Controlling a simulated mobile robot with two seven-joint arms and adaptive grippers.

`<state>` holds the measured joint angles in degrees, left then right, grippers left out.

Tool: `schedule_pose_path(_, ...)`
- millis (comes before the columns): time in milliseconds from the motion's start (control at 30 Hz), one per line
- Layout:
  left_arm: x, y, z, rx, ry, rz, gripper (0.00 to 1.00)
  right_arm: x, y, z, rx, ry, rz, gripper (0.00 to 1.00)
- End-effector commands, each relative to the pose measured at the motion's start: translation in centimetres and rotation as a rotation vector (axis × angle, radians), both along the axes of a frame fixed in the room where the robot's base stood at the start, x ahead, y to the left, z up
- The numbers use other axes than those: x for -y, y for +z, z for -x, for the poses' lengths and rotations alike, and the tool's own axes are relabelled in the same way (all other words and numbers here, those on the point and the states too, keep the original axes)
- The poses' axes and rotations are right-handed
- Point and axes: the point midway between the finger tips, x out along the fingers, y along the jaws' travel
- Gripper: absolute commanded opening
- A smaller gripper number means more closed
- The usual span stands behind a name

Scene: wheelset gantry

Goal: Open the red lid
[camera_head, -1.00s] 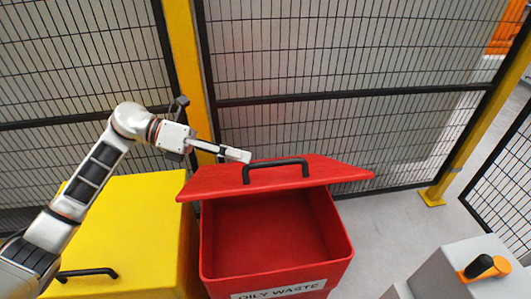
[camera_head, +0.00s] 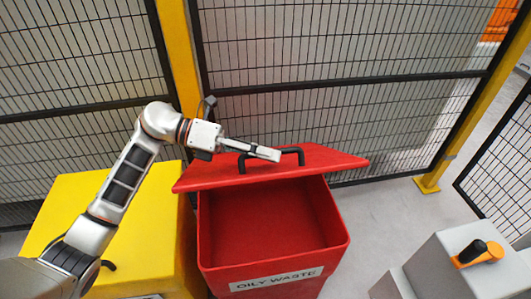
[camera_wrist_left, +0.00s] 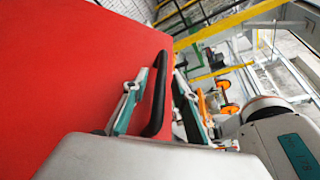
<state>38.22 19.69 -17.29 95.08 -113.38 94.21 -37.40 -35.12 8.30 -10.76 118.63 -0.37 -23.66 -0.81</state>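The red lid (camera_head: 325,164) of the red oily waste bin (camera_head: 272,262) is raised at its front, and the bin's inside shows below it. A black bar handle (camera_head: 300,153) stands on the lid; it also shows in the left wrist view (camera_wrist_left: 157,95) beside the red lid surface (camera_wrist_left: 70,60). My left gripper (camera_head: 268,153) comes in from the left and lies across the handle, hiding part of it. In the left wrist view its fingers (camera_wrist_left: 156,105) are apart, with the handle between them; contact is not clear. My right gripper is not in view.
A yellow bin (camera_head: 150,245) stands close left of the red one, under my left arm. A mesh fence (camera_head: 310,60) with yellow posts stands close behind. A grey box (camera_head: 455,265) with a black and orange handle is at front right. Grey floor is free between.

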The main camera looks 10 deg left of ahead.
Motion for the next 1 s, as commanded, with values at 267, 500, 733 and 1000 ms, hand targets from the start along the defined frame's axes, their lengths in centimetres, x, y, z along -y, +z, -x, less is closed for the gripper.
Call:
schedule_pose_path(267, 0.0, 0.0, 0.0, 0.000, 0.000, 0.000, 0.00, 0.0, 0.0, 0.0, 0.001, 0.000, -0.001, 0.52)
schedule_pose_path(500, -0.1, 0.3, -0.3, -0.007, 0.000, 0.002, 0.00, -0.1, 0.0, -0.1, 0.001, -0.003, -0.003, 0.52)
schedule_pose_path(733, -0.7, 2.0, -1.9, -0.059, 0.002, 0.020, 0.00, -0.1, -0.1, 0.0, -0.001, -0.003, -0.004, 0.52)
schedule_pose_path(1000, -1.9, 5.0, -5.8, -0.186, 0.005, 0.061, 0.00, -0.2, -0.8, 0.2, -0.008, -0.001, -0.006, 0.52)
